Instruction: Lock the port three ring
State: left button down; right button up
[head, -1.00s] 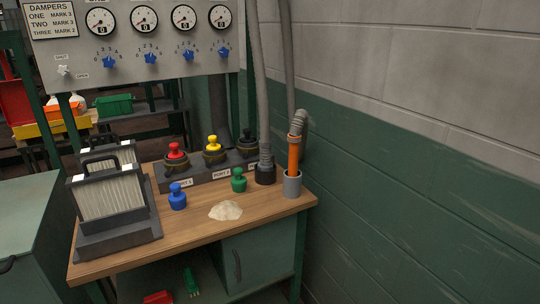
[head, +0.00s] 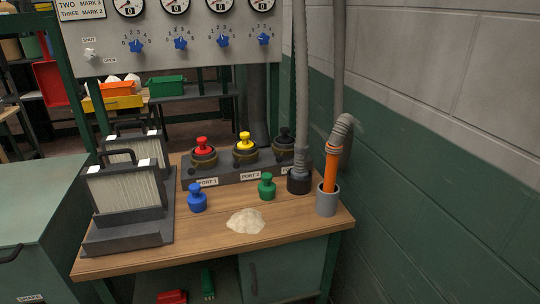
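The third port (head: 284,152), with a dark ring and a black-topped plug, is at the right end of the grey port block (head: 232,172). Its label is mostly hidden behind the black end of the grey hose (head: 299,182). I cannot tell whether its ring is locked. Port 1 (head: 203,157) has a red plug and port 2 (head: 245,150) a yellow plug, each in a dark ring. A blue plug (head: 197,199) and a green plug (head: 267,187) stand loose on the wooden bench. Neither of my grippers is in view.
A pile of pale powder (head: 246,221) lies on the bench (head: 200,237). A filter unit (head: 125,195) stands at left. An orange wand (head: 331,172) on a hose stands in a grey cup (head: 327,202) at right. A panel (head: 180,45) with gauges and blue knobs is behind; the wall is right.

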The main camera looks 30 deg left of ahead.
aim_at(279, 159)
jog(key=u, duration=0.4)
jog(key=i, duration=0.4)
jog(key=u, duration=0.45)
